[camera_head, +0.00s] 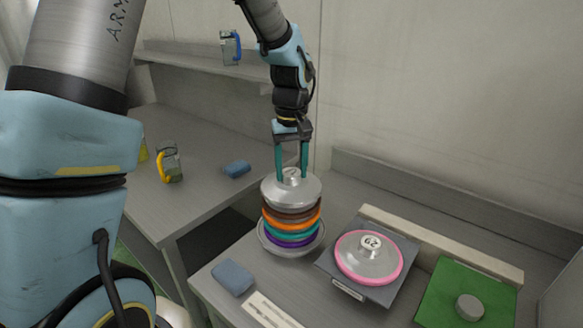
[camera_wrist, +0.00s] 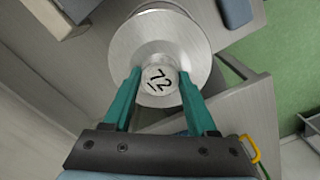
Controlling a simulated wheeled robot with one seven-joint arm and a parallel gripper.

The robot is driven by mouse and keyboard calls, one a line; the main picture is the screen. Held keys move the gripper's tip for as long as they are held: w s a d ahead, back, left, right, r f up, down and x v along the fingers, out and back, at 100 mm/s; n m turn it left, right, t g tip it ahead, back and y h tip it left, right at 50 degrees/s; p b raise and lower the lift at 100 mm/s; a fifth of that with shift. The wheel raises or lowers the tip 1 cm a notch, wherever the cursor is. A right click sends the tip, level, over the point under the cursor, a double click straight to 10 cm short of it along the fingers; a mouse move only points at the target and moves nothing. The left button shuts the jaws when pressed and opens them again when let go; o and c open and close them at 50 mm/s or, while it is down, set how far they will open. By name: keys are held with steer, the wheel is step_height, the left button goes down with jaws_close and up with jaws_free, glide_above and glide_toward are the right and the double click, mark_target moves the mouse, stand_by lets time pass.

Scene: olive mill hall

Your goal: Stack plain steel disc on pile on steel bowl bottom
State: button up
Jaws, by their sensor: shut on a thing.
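The plain steel disc (camera_head: 291,190) is a wide shiny disc with a knob on top. My gripper (camera_head: 292,174) is shut on this knob from above, one teal finger on each side. In the wrist view the disc (camera_wrist: 198,50) shows a number, apparently 12, on the knob between my fingers (camera_wrist: 160,78). The disc looks level, on or just above the pile (camera_head: 291,223) of brown, orange, teal and purple rings; I cannot tell whether it touches. The pile sits in the steel bowl bottom (camera_head: 265,240), whose rim shows around the lowest ring.
To the right, a pink-rimmed steel disc (camera_head: 366,262) lies on a dark square base (camera_head: 330,262). Further right is a green mat (camera_head: 435,300) with a grey cylinder (camera_head: 469,307). A blue cloth (camera_head: 233,277) lies in front. Jugs (camera_head: 170,163) and another cloth (camera_head: 237,169) are on the left counter.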

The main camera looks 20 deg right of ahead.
mark_target(290, 172)
steer(key=o, duration=0.9)
step_height(290, 172, up, 11)
steer(key=b, duration=0.2)
steer(key=shift+b, duration=0.4)
steer(key=shift+a+f, duration=0.1)
steer(key=w+a+f, duration=0.1)
steer(key=a+f, duration=0.2)
steer(key=a, duration=0.4)
steer(key=w+a+f, duration=0.1)
steer(key=a+f, duration=0.1)
steer(key=a, duration=0.5)
steer(key=shift+n+t, duration=0.3)
steer(key=shift+t, duration=0.5)
steer(key=s+a+f, duration=0.2)
steer(key=a, duration=0.3)
steer(key=s+a+f, duration=0.2)
steer(key=a, duration=0.3)
steer(key=s+a+f, duration=0.2)
steer(key=a, duration=0.4)
steer(key=shift+f, duration=0.1)
